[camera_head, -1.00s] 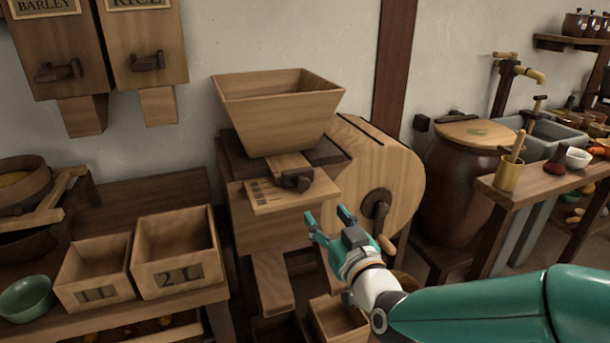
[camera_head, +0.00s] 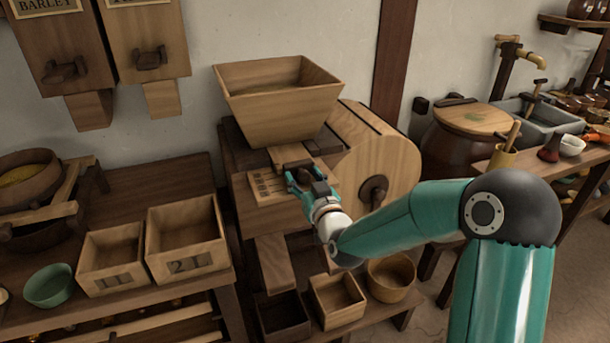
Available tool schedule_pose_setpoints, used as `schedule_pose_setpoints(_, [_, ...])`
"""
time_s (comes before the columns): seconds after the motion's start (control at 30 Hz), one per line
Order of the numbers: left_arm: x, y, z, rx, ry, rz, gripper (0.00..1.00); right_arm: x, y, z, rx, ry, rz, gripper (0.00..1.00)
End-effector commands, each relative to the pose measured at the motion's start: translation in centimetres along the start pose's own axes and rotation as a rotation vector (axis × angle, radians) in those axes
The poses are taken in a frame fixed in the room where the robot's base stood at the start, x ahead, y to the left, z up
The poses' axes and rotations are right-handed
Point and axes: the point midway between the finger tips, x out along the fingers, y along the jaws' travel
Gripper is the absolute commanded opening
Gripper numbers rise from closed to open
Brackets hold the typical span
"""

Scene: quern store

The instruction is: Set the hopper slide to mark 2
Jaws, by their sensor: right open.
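The wooden hopper (camera_head: 278,105) sits on top of the quern, with some grain-coloured content showing inside. Below its front is the hopper slide (camera_head: 288,155), a pale wooden piece whose dark knob is now largely hidden by my gripper. The marked board (camera_head: 262,187) with dark scale lines lies under the slide; I cannot read which mark the slide stands at. My right gripper (camera_head: 304,176) is open, with its fingers at the slide's knob. Whether they touch it I cannot tell. My left gripper is not in view.
The round quern housing (camera_head: 385,150) with its dark crank stands just right of my gripper. Two wooden boxes, 1 L (camera_head: 112,282) and 2 L (camera_head: 190,262), stand on the left bench with a green bowl (camera_head: 49,287). A small box (camera_head: 338,312) and a tub (camera_head: 391,292) sit below.

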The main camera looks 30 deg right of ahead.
Motion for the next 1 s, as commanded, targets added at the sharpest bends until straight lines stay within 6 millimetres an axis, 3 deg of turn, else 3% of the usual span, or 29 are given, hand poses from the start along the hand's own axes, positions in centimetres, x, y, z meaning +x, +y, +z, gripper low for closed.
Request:
schedule_pose_setpoints(0.3, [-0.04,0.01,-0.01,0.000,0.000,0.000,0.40,0.30,0.03,0.00,0.000,0.000,0.000,0.57])
schedule_pose_setpoints(0.67, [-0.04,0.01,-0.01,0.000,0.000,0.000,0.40,0.27,0.05,-0.01,0.000,0.000,0.001,0.00])
schedule_pose_setpoints(1.0, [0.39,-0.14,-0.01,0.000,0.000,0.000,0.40,-0.20,-0.59,0.11,0.000,0.000,-0.010,0.00])
